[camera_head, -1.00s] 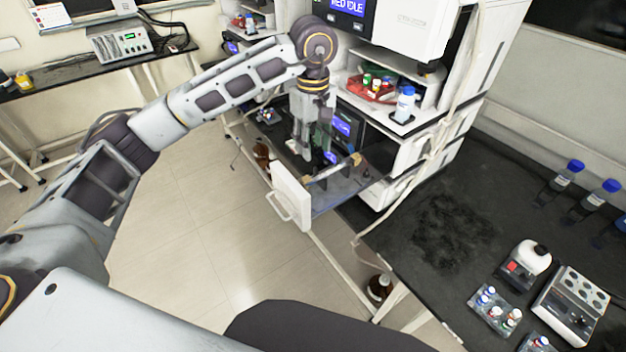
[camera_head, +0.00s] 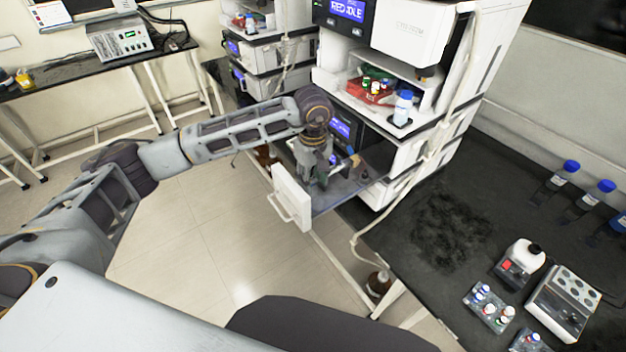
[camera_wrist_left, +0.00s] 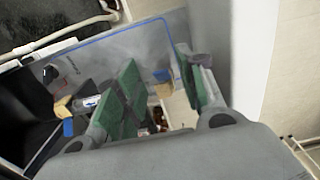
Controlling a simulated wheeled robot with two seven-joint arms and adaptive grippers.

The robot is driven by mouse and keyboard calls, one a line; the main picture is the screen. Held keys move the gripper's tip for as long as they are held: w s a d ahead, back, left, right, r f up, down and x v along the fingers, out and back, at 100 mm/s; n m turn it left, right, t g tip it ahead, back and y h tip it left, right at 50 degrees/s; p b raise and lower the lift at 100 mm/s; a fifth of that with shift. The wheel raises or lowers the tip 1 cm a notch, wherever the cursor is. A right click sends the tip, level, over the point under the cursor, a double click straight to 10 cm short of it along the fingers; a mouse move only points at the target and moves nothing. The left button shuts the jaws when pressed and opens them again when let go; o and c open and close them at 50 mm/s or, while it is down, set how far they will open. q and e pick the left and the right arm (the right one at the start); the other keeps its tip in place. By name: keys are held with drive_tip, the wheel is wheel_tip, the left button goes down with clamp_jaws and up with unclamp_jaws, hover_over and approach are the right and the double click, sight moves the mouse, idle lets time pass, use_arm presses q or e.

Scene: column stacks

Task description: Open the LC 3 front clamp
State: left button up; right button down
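The pulled-out column compartment of the near instrument stack has a white front panel (camera_head: 290,197) and a clear, blue-edged side. Inside it are two tan clamp pieces. One tan piece (camera_head: 355,160) shows in the head view. I cannot read which is the front clamp of LC 3. My left gripper (camera_wrist_left: 155,85) is open, its green-padded fingers apart, pointing down into the compartment. Whether it touches the tan piece is unclear. My right gripper is not in view.
The stack's upper modules hold a red tray (camera_head: 370,92) and a white bottle (camera_head: 403,107). A pale tube hangs down the stack's side. The dark bench (camera_head: 440,235) at right carries bottles and vial racks. A brown bottle (camera_head: 378,284) stands below.

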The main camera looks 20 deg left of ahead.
use_arm(q)
drive_tip(key=shift+f, duration=0.8)
drive_tip(key=shift+c, duration=0.5)
clamp_jaws()
